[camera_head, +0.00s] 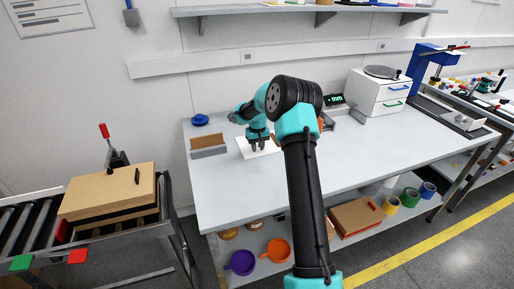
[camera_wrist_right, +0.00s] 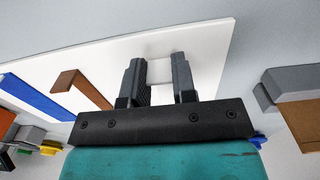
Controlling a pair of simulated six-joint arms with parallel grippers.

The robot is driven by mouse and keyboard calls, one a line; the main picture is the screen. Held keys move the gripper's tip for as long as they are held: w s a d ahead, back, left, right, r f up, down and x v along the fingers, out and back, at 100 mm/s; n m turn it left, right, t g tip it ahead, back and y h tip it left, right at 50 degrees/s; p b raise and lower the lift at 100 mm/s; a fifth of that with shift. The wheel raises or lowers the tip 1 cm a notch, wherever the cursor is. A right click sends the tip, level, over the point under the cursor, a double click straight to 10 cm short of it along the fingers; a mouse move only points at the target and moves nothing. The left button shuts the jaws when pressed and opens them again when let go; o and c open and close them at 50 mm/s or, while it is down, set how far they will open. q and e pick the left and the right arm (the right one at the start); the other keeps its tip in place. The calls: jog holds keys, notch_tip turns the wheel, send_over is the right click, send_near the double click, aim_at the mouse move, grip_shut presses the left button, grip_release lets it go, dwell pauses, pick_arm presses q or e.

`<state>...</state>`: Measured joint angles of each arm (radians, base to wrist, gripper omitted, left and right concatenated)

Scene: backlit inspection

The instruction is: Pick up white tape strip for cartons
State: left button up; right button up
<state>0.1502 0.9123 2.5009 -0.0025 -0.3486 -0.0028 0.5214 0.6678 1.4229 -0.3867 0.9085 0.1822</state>
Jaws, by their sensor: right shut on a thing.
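The white tape strip (camera_wrist_right: 160,68) shows in the right wrist view as a pale patch between my fingers, against a white panel (camera_wrist_right: 205,45). It is hard to tell from the panel. My right gripper (camera_wrist_right: 160,78) is shut on it, low over the panel. In the head view my right gripper (camera_head: 258,147) points down at the white panel (camera_head: 243,150) on the bench; the strip is not clear there. A blue strip (camera_wrist_right: 38,98) and a brown strip (camera_wrist_right: 84,88) lie on the panel in the wrist view. My left gripper is out of view.
A grey holder with a brown board (camera_head: 208,146) stands left of the panel, with a blue round item (camera_head: 200,119) behind it. A white drawer unit (camera_head: 376,92) stands at the back right. The bench (camera_head: 365,155) is clear to the right. A carton (camera_head: 108,190) sits on rollers at left.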

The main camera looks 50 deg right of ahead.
notch_tip(320, 180, up, 3)
jog(key=shift+f, duration=0.1)
jog(key=shift+s+a, duration=0.15)
jog(key=shift+a, duration=0.05)
jog(key=s+a, duration=0.3)
jog(key=a, duration=0.1)
jog(key=s+a+r, duration=0.1)
jog(key=s+a, duration=0.2)
jog(key=s, duration=0.1)
jog(key=s+a, duration=0.3)
jog(key=a, duration=0.1)
jog(key=shift+s+a+r, duration=0.15)
jog(key=shift+a+r, duration=0.2)
